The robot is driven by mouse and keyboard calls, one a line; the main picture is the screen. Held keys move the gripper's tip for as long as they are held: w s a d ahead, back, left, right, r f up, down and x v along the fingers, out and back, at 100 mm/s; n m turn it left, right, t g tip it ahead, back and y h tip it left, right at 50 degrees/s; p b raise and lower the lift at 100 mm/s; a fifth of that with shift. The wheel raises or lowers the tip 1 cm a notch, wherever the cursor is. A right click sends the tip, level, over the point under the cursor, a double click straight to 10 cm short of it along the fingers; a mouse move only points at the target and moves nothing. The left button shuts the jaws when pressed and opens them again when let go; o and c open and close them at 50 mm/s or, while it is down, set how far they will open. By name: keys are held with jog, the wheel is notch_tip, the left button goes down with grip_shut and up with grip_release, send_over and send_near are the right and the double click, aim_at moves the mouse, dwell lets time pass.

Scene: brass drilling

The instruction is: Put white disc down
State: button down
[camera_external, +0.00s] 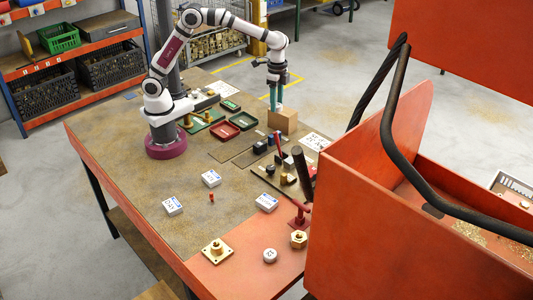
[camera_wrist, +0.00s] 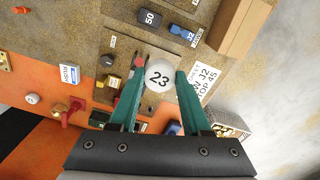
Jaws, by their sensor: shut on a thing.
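The white disc (camera_wrist: 159,76), marked 23, is between the two green fingertips of my gripper (camera_wrist: 160,73) in the wrist view, with its numbered face toward the camera. My gripper is shut on it. In the external view my gripper (camera_external: 276,107) points down at the far right of the bench, by the brown block (camera_external: 283,121); the held disc cannot be made out there. A second white disc (camera_external: 270,255), marked with a number, lies on the orange front part of the bench.
A red tray (camera_external: 224,131) and a green tray (camera_external: 244,121) stand left of my gripper. A dark fixture plate (camera_external: 283,176) with small parts lies nearer. The brown bench middle is mostly clear.

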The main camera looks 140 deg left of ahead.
jog(key=s+a+n, duration=0.2)
jog(key=s+a, duration=0.3)
send_near(282, 119)
jog(key=shift+s+a+r, duration=0.1)
jog(key=shift+s+a, duration=1.1)
jog(key=shift+a, duration=0.05)
jog(key=shift+a+f, duration=0.2)
jog(key=shift+f, duration=1.9)
jog(key=shift+f, duration=0.15)
